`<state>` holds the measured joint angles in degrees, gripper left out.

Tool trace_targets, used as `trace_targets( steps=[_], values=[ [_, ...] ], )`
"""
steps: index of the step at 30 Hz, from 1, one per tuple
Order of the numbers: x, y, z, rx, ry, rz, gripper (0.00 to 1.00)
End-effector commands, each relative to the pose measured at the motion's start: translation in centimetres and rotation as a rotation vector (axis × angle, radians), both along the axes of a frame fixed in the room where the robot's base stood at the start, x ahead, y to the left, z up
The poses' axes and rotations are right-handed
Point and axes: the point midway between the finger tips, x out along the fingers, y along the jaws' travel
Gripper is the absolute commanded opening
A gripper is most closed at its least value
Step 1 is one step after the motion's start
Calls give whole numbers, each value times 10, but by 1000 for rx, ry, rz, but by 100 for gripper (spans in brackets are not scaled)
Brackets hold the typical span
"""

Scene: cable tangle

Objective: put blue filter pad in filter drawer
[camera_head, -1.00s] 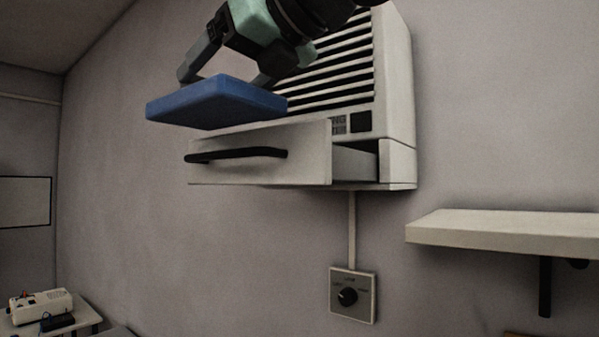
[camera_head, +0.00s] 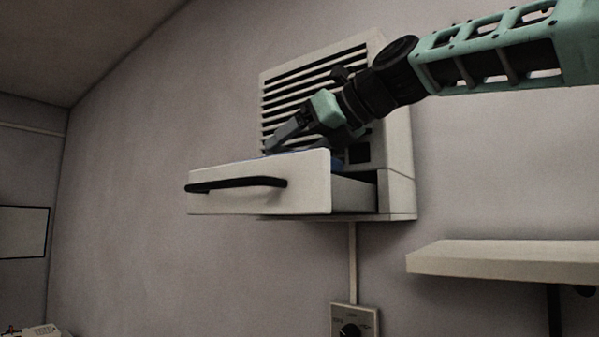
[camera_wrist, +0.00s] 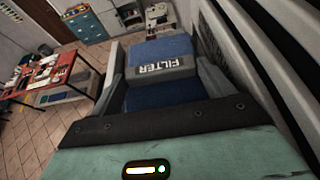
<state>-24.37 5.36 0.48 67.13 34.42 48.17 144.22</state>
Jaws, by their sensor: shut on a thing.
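The filter drawer (camera_head: 310,190) is pulled open from the white wall unit, its front panel and black handle facing me. My gripper (camera_head: 300,149) is above and behind the drawer front, with its fingers pointing down to the left. It is shut on the blue filter pad (camera_head: 338,163). Only thin blue slivers of the pad show over the drawer's top edge; the rest is hidden behind the front panel. In the wrist view the blue pad (camera_wrist: 160,96) lies between the fingers, near a "FILTER" label. I cannot tell whether the pad touches the drawer floor.
The slatted grille (camera_head: 310,85) of the wall unit rises close behind my gripper. A pale shelf (camera_head: 500,260) sticks out at the lower right, and a dial box (camera_head: 355,322) hangs below the unit. Left of the drawer is bare wall.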

Motion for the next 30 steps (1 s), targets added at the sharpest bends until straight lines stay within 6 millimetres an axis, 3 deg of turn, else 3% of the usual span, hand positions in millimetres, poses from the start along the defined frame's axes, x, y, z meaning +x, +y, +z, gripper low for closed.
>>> trace_targets(
  steps=[14,26,27,28,30],
  values=[
    [-1,0,-50,1,0,-1,59],
    [2,-2,-56,2,-3,-1,59],
    [2,-2,-57,2,-3,-1,84],
    [2,-2,-57,2,-3,-1,90],
    [2,-2,-56,2,-3,-1,90]
  ],
)
